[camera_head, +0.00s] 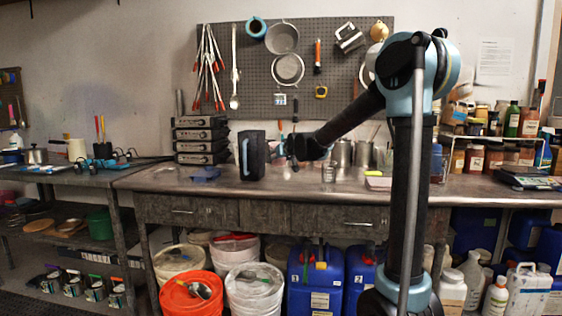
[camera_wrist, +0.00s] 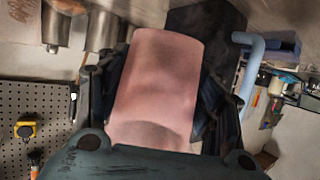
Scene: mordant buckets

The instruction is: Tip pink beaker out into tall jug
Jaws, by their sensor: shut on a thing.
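The pink beaker (camera_wrist: 155,75) fills the middle of the wrist view, between the dark fingers of my gripper (camera_wrist: 158,100), which is shut on it. The tall jug (camera_head: 252,160) is dark with a light blue handle and stands upright on the workbench in the head view. Its dark body (camera_wrist: 205,22) and handle also show behind the beaker in the wrist view. In the head view my gripper (camera_head: 290,149) is just right of the jug, near its upper half. I cannot make out the beaker there, nor see inside either vessel.
Metal cups (camera_head: 342,153) and a small glass jar (camera_head: 329,172) stand on the workbench (camera_head: 225,188) right of the jug. Stacked dark devices (camera_head: 201,140) and a blue item (camera_head: 205,174) are to its left. A pegboard with tools (camera_head: 258,87) hangs behind.

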